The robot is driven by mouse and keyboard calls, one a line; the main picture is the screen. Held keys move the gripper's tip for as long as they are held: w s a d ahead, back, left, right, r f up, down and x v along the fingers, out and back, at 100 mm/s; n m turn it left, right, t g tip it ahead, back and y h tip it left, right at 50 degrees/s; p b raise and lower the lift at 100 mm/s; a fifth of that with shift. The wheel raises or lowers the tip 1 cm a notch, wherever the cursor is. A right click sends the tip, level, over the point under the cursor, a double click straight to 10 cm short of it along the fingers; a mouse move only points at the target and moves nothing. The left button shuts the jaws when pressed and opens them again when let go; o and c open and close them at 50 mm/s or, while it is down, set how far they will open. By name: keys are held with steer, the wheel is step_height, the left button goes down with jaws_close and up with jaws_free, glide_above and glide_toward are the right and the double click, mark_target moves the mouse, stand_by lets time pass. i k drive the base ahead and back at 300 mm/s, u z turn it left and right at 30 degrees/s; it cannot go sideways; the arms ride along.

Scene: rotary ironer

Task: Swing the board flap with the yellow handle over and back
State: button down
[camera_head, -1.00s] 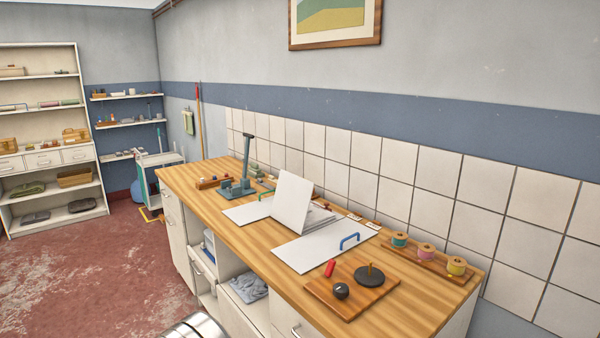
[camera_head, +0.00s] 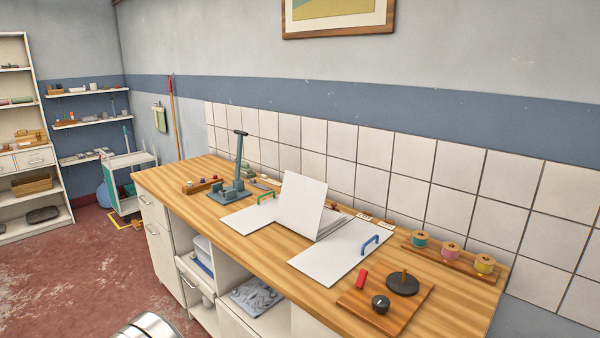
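White board flaps are on the wooden worktop. One flap (camera_head: 302,203) stands steeply raised in the middle, tilted, with no handle showing on its visible face. A flat white flap (camera_head: 335,258) with a blue handle (camera_head: 370,244) lies to its right. Another flat white flap (camera_head: 247,220) with a green handle (camera_head: 265,198) lies to its left, partly behind the raised flap. No yellow handle is visible. My gripper is not in view.
A grey-green press with an upright lever (camera_head: 238,165) stands left of the flaps. A wooden board (camera_head: 350,300) with a red grip, black knob and dark disc lies in front right. Thread spools (camera_head: 450,251) stand near the tiled wall. Floor at left (camera_head: 80,270) is clear.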

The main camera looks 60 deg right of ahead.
mark_target(300, 208)
steer(key=i, duration=2.35)
steer(key=z, duration=3.05)
